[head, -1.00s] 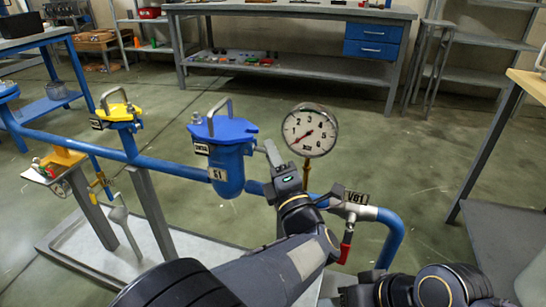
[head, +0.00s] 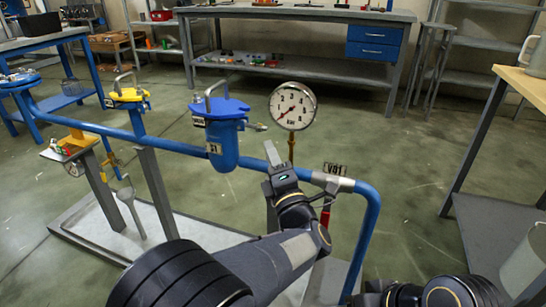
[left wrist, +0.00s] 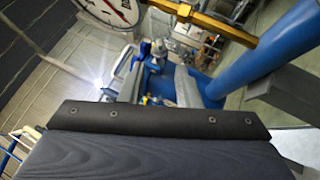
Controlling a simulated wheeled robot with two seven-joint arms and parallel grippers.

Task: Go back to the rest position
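My left gripper (head: 270,153) is in the middle of the head view, in front of the blue pipe and below the round white pressure gauge (head: 293,106). Its fingers look apart and empty in the left wrist view (left wrist: 158,85). The gauge also shows cut off at the top left of that view (left wrist: 112,8). The blue strainer S1 (head: 222,140) stands on the pipe left of the gripper. The valve labelled V01 (head: 333,183), with a red handle (head: 325,215), is right of the gripper, which partly hides the pipe. My right gripper is outside the view.
The blue pipe (head: 367,225) bends down at the right over a grey base (head: 75,215). A yellow-topped fitting (head: 128,95) stands left. A wooden-topped table (head: 515,78) with a grey pitcher is at the right edge. A workbench (head: 290,12) is behind. Open floor lies between.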

